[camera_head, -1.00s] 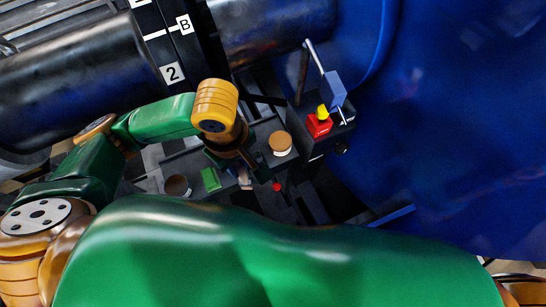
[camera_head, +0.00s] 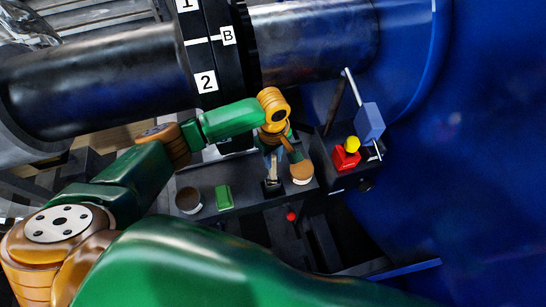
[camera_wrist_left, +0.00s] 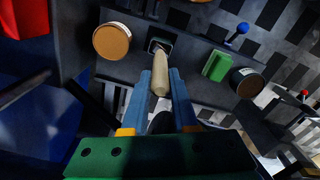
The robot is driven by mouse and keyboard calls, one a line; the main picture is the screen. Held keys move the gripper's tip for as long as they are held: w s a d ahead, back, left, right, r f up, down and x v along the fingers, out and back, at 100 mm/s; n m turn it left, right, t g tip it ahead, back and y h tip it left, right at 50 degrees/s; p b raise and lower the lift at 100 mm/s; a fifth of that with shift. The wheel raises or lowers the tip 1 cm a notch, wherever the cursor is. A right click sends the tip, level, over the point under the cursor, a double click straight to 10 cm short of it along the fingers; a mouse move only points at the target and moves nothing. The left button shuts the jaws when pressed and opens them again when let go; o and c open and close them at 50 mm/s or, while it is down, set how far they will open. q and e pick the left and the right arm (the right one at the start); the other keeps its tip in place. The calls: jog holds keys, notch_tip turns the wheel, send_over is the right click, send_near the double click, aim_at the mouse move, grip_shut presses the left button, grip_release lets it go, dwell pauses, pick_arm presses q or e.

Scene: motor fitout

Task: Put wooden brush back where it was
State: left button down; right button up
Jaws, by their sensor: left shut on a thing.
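The wooden brush shows in the left wrist view as a pale tan handle (camera_wrist_left: 160,82) between my blue fingers. My left gripper (camera_wrist_left: 161,90) is shut on it. The far end of the brush reaches a small black square holder (camera_wrist_left: 160,45); I cannot tell how deep it sits. In the head view the brush (camera_head: 273,166) hangs below my left gripper (camera_head: 272,152), roughly upright over the same holder (camera_head: 272,188). The brush's lower end is partly hidden. My right gripper is not in view.
A round jar with an orange-brown top (camera_head: 301,172) stands close right of the holder. A green block (camera_head: 223,197) and a dark round jar (camera_head: 188,200) stand left on the grey tray (camera_head: 240,207). A red box with a yellow knob (camera_head: 346,156) is farther right.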

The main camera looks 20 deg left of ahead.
pick_arm(q)
jog(key=shift+f, duration=0.55)
jog(key=c, duration=0.7)
grip_release()
notch_tip(320, 180, up, 13)
jog(key=shift+r+p, duration=0.15)
jog(key=shift+p, duration=0.15)
